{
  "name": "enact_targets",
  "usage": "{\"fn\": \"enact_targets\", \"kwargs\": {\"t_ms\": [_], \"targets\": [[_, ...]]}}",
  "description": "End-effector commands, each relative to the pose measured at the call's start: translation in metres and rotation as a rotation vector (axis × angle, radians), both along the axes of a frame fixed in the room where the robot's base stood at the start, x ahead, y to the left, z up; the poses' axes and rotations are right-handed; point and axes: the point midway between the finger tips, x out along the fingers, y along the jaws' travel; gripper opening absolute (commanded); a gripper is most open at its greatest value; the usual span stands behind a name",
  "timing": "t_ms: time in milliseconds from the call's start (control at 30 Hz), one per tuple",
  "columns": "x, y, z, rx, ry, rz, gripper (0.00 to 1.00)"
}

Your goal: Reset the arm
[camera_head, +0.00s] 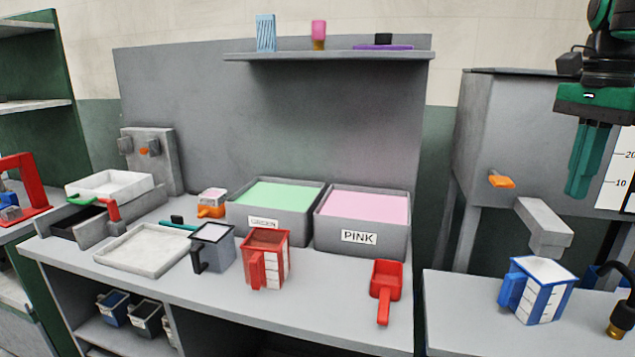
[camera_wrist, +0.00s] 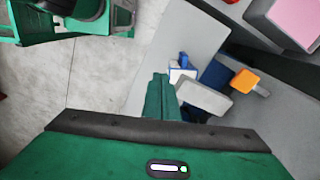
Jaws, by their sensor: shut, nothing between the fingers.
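My gripper (camera_head: 588,160) hangs at the upper right in the head view, fingers pointing down and pressed together, with nothing between them. It is in the air in front of the grey dispenser box (camera_head: 508,140). In the wrist view my gripper's green fingers (camera_wrist: 159,98) also show together and empty. Below it in the head view, a white and blue measuring jug (camera_head: 548,292) stands on the right table under the grey spout (camera_head: 543,228). The jug shows partly in the wrist view (camera_wrist: 180,73), behind the fingers.
On the middle bench stand the green bin (camera_head: 270,222), the pink bin (camera_head: 385,238), a red jug (camera_head: 278,258), a grey jug (camera_head: 212,248), a red scoop (camera_head: 386,283) and a white tray (camera_head: 148,250). An orange lever (camera_head: 501,181) sticks out of the dispenser. A black hose nozzle (camera_head: 622,315) lies at far right.

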Motion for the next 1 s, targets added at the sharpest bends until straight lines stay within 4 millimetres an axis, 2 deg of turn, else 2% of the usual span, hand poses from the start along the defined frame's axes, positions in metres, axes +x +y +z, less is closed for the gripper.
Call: {"fn": "enact_targets", "kwargs": {"t_ms": [167,400,600,700,800,1000], "targets": [[-0.033,-0.001,-0.054,-0.001,0.007,0.197,0.00],[-0.101,0.000,-0.156,0.005,0.011,0.571,0.00],[-0.155,0.008,-0.229,0.019,0.009,0.842,0.00],[-0.171,0.012,-0.251,0.022,0.007,0.928,0.00],[-0.180,0.016,-0.262,0.025,0.005,0.972,0.00],[-0.182,0.016,-0.265,0.025,0.005,0.987,0.00]]}}
